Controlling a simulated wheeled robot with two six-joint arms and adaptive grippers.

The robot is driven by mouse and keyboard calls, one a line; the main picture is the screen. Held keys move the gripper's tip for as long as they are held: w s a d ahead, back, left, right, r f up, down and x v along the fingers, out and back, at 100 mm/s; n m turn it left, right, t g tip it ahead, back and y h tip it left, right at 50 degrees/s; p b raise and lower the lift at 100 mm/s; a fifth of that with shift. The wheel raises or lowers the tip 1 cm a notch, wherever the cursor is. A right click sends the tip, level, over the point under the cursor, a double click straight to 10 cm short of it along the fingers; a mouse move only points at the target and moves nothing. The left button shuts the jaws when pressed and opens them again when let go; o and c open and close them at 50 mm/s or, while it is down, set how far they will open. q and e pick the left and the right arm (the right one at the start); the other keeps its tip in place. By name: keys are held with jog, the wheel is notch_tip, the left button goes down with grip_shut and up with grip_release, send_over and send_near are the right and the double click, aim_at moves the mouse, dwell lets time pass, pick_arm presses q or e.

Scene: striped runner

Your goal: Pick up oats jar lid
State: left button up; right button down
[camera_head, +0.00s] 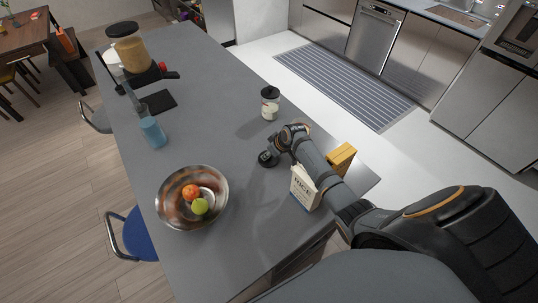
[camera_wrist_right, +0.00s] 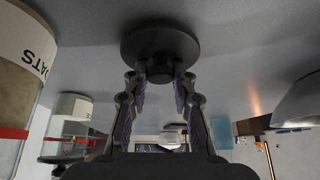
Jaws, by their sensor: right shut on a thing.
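The oats jar lid (camera_wrist_right: 160,42) is a dark round disc with a small knob. In the head view the lid (camera_head: 267,159) is at the counter surface, left of my right arm. My right gripper (camera_head: 275,151) is shut on the lid's knob; in the wrist view its two fingers (camera_wrist_right: 166,80) close on either side of it. I cannot tell whether the lid touches the counter. My left gripper is not in view.
A rice carton (camera_head: 305,188) and a yellow box (camera_head: 341,158) stand close by my right forearm. A bowl (camera_head: 175,215) with fruit is at the front left. A blue cup (camera_head: 152,132) and a large jar (camera_head: 130,52) stand farther left. The counter's middle is clear.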

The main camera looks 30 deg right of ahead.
jog(key=s+d+r+b, duration=0.3)
jog(key=s+d+r, duration=0.6)
jog(key=d+r, duration=0.1)
jog(key=shift+d+r, duration=0.2)
jog(key=shift+r, duration=0.6)
jog(key=shift+r, duration=0.15)
